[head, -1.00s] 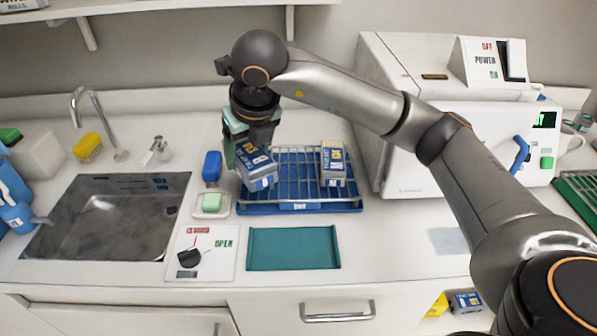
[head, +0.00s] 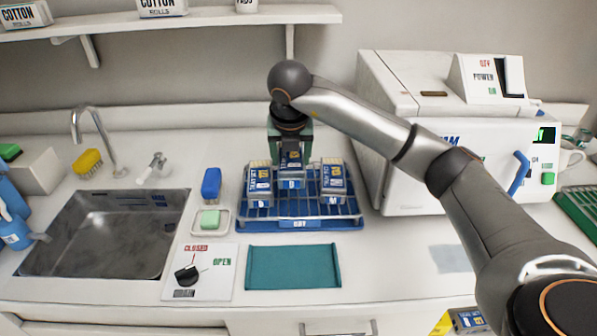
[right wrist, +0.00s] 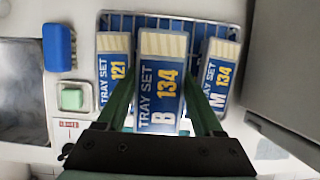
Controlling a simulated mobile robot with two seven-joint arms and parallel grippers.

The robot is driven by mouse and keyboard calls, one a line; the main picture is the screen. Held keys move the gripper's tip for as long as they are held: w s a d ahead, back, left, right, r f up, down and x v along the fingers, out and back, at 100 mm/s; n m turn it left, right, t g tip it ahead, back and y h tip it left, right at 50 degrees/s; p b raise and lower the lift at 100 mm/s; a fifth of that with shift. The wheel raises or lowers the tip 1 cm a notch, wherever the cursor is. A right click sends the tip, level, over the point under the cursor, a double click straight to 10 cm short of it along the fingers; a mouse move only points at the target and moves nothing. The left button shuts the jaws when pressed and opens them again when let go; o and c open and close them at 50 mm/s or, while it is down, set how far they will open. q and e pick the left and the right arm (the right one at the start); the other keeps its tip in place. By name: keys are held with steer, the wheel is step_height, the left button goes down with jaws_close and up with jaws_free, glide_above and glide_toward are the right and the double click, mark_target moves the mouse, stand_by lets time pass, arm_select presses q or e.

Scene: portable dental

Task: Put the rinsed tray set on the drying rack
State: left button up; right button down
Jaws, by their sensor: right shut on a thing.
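The drying rack (head: 300,223) is a blue tray with a wire grid on the counter. My right gripper (head: 290,143) is over its middle, shut on a grey-and-blue tray set (head: 291,165) marked B 134, which also shows between the fingers (right wrist: 165,110) in the right wrist view (right wrist: 158,85). I cannot tell whether this set touches the grid. A tray set marked 121 (head: 258,186) stands on the rack to its left. A tray set marked M 134 (head: 333,182) stands to its right. Both are close beside the held one. My left gripper is not in view.
Left of the rack are a blue object (head: 211,184), a green soap in a dish (head: 210,219) and the sink (head: 105,235). A teal tray (head: 293,267) lies in front. A white machine (head: 405,190) stands close on the right. A shelf (head: 200,22) runs above.

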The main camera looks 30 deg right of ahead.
mark_target(299, 157)
steer(key=shift+w+d+f, duration=0.2)
steer(key=shift+d+f, duration=0.7)
steer(key=shift+f, duration=0.15)
steer(key=shift+d+f+p, duration=0.2)
steer(key=shift+f+p, duration=0.1)
steer(key=shift+f, duration=1.5)
steer(key=shift+c, duration=1.5)
jaws_free()
steer(key=v, duration=1.2)
